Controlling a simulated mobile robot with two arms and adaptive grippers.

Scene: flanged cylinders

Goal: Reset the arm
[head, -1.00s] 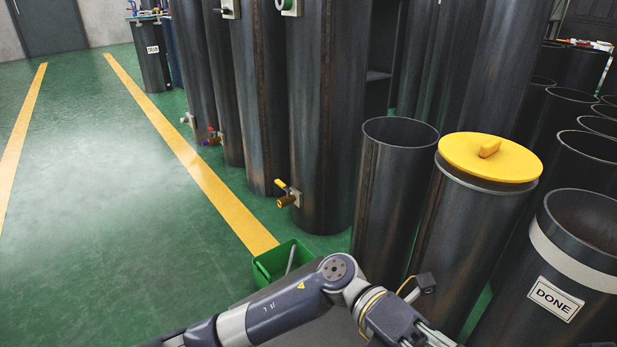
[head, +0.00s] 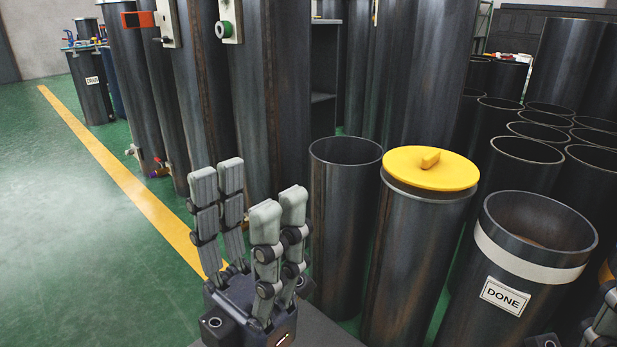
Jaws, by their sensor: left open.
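My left gripper (head: 248,207) is in the lower middle of the head view, fingers pointing up. It is open and empty, apart from the cylinders behind it. A small part of my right gripper (head: 605,325) shows at the lower right edge. Most of it is cut off, so its jaws cannot be judged.
An open dark cylinder (head: 345,225) stands right of my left gripper, beside one with a yellow lid (head: 430,168). A cylinder labelled DONE (head: 505,297) stands at the right. Several open cylinders (head: 527,150) crowd behind. Green floor (head: 60,230) is free at left.

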